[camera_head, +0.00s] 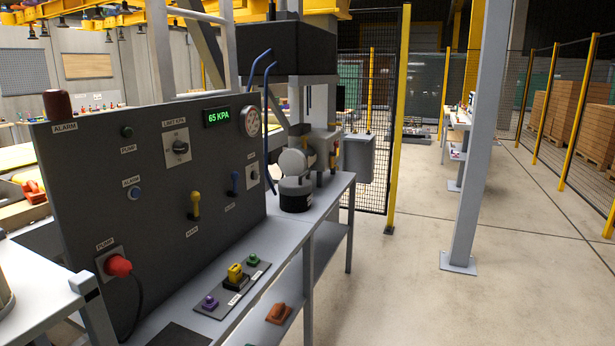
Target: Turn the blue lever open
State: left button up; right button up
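The blue lever (235,182) is on the right part of the dark grey control panel (80,190), to the right of a yellow lever (195,204) and a little higher. It looks roughly upright, with a small white label below it that is too small to read. A green readout (217,116) above it shows 65 KPA, and a round gauge (250,121) is beside the readout. Neither of my grippers can be made out in this view.
A grey bench (200,270) runs in front of the panel, with purple, yellow and green control pieces on a dark plate (232,290). A grey post (470,150) stands right; the floor (410,290) there is clear.

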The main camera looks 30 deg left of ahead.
aim_at(234, 176)
jog(key=i+u, duration=0.15)
jog(key=i, duration=0.25)
jog(key=i+l+u, duration=0.15)
jog(key=i, duration=0.3)
jog(key=i+l+u, duration=0.2)
jog(key=i, duration=0.2)
jog(key=i+l+u, duration=0.15)
jog(key=i, duration=0.25)
